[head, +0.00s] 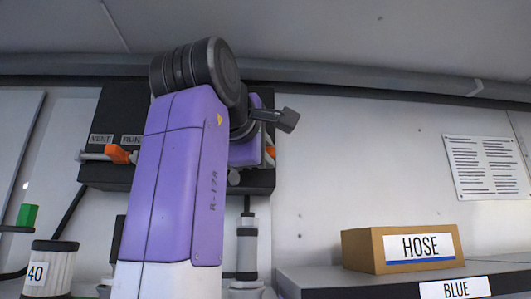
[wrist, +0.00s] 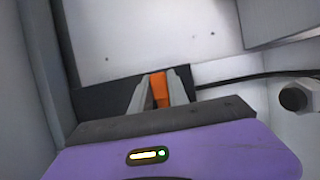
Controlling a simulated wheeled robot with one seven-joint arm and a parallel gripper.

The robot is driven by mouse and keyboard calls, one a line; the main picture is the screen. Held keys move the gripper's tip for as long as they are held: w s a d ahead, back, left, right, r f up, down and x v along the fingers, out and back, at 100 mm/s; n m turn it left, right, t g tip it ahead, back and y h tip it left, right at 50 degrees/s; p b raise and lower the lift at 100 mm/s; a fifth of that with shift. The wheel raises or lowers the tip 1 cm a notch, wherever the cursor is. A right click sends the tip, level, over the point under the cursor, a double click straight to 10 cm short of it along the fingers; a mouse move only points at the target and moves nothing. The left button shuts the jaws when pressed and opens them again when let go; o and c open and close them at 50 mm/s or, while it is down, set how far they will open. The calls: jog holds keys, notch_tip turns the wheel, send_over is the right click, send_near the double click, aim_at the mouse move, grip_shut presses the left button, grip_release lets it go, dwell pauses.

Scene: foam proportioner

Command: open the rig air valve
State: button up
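In the head view a dark valve panel (head: 111,115) hangs on the back wall. Its left orange handle (head: 118,154) sits on a pale pipe below the VENT and RUN labels. A second orange handle (head: 270,152) shows at the panel's right side, mostly hidden behind my arm and hand. My gripper (wrist: 159,88) is at this right handle. In the wrist view the orange handle (wrist: 159,90) fills the narrow gap between the two grey fingers, which appear shut on it. Any label above the right handle is hidden by my arm.
A cardboard box marked HOSE (head: 390,250) stands on a grey shelf (head: 325,280) at the right, with a BLUE label (head: 455,288) on its front. A white canister marked 40 (head: 48,270) and a green block (head: 27,215) are at the left. A grey cylinder (head: 247,245) stands below the panel.

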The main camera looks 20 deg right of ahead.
grip_shut()
jog(key=shift+f, duration=0.1)
dwell(1.0)
